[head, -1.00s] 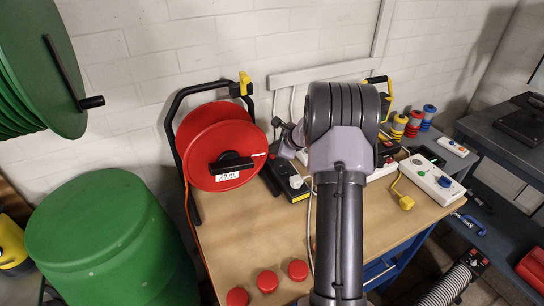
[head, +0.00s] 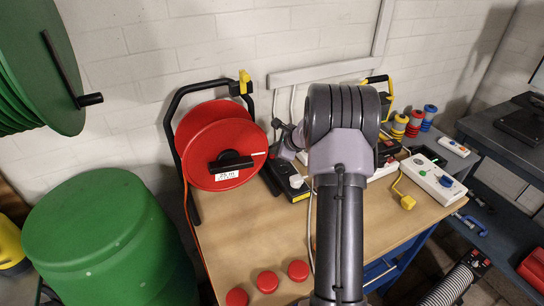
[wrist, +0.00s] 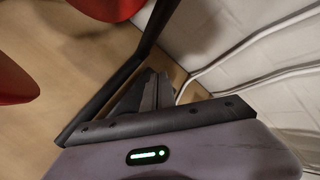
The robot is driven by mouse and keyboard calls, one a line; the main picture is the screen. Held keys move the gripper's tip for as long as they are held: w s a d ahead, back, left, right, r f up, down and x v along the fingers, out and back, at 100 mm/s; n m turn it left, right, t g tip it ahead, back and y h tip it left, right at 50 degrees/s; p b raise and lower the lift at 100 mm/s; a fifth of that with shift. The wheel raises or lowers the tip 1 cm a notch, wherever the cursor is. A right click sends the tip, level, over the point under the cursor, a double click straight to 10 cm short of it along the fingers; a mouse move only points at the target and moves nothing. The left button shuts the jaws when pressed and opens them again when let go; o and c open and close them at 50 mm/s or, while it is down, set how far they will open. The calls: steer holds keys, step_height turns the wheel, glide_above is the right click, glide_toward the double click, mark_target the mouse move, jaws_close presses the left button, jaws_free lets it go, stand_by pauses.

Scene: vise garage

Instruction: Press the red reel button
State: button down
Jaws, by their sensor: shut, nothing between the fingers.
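The red cable reel (head: 200,128) hangs in a black tube stand (head: 170,115) at the back left of the workbench. It has a black handle (head: 231,162) and a white "25 m" label on its face. I cannot make out a separate button on it. In the wrist view, red reel parts (wrist: 12,85) show at the left and top left, and a black tube (wrist: 115,80) of the stand runs diagonally. My gripper (wrist: 150,90) is shut and empty, close to this tube; I cannot tell if they touch. In the head view my arm mostly hides the gripper, right of the reel.
Three red round caps (head: 267,281) sit at the bench's front. A black box (head: 290,181) and a white power strip (head: 432,179) lie on the wooden bench top (head: 240,235). A green drum (head: 90,235) stands left. The white wall (head: 200,50) is close behind.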

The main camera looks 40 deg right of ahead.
steer(key=shift+f+b, duration=0.45)
steer(key=shift+b, duration=0.05)
stand_by(0.3)
steer(key=shift+r, duration=0.1)
steer(key=shift+r+p, duration=0.65)
steer(key=shift+r, duration=0.1)
step_height(320, 180, up, 5)
steer(key=p, duration=0.4)
steer(key=shift+r, duration=0.1)
stand_by(0.7)
